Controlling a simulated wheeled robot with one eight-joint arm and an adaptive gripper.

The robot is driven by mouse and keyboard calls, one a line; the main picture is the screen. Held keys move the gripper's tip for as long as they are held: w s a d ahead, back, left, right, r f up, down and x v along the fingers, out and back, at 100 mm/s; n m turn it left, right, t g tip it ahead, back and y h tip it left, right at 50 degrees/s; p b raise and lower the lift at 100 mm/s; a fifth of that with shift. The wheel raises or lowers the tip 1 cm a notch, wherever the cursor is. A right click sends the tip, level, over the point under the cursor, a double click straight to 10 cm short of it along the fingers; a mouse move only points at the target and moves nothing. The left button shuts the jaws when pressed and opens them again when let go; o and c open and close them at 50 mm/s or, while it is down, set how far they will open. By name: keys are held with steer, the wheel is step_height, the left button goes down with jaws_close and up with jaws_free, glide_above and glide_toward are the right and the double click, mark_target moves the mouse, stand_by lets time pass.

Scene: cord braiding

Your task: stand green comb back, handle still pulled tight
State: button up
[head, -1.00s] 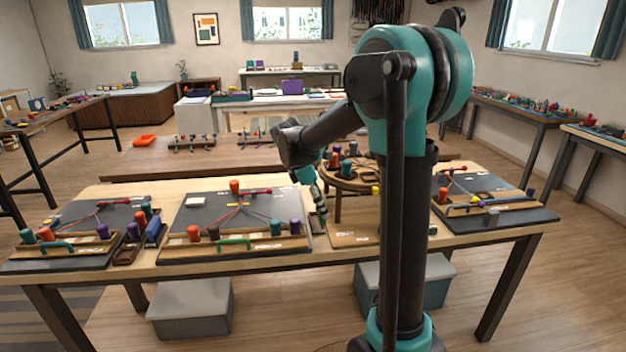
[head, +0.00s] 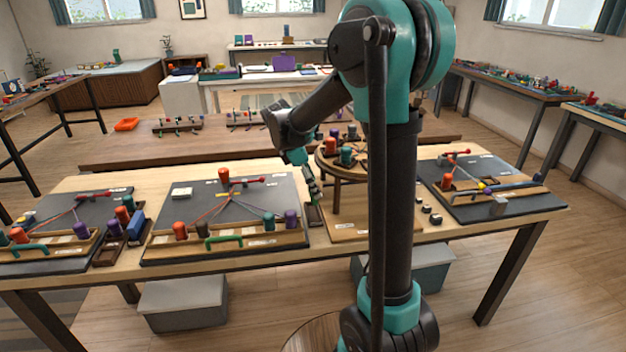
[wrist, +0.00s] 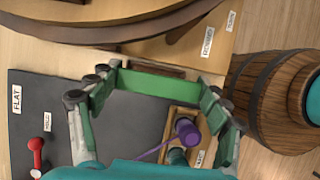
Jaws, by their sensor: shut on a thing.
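My gripper (head: 312,188) is over the right side of the middle dark board (head: 185,205). In the wrist view my gripper (wrist: 160,90) is shut on the green comb (wrist: 158,83), a flat green bar spanning the fingers. The comb's underside and any contact below are hidden. A narrow dark brown tray (head: 314,216) lies beside the board; its edge (wrist: 160,70) shows just beyond the comb.
A round wooden stand (head: 335,166) with bobbins rises close right of my gripper. Purple (head: 291,219) and dark green bobbins (head: 269,221) stand on the board's front rail, near a green arched grip (head: 223,241). Another board (head: 495,200) lies right.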

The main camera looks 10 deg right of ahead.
steer(key=shift+f, duration=1.95)
steer(key=shift+f, duration=1.45)
stand_by(0.4)
steer(key=o, duration=1.2)
